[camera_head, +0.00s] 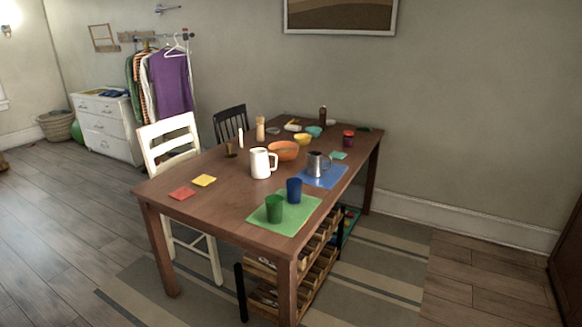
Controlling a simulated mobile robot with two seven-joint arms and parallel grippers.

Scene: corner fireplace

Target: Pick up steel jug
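The steel jug (318,164) is a small grey metal jug. It stands upright on a blue mat (329,178) on the right side of the wooden table (216,195). A white pitcher (260,163) stands to its left, and an orange bowl (285,151) sits behind it to the left. A blue cup (294,190) stands in front of it. Neither of my grippers shows in the head view.
A green cup (274,208) stands on a green mat (306,208) at the near corner. A white chair (165,138) and a dark chair (230,122) stand along the table's far-left side. A wooden rack (322,268) is under the right edge. Floor at left is clear.

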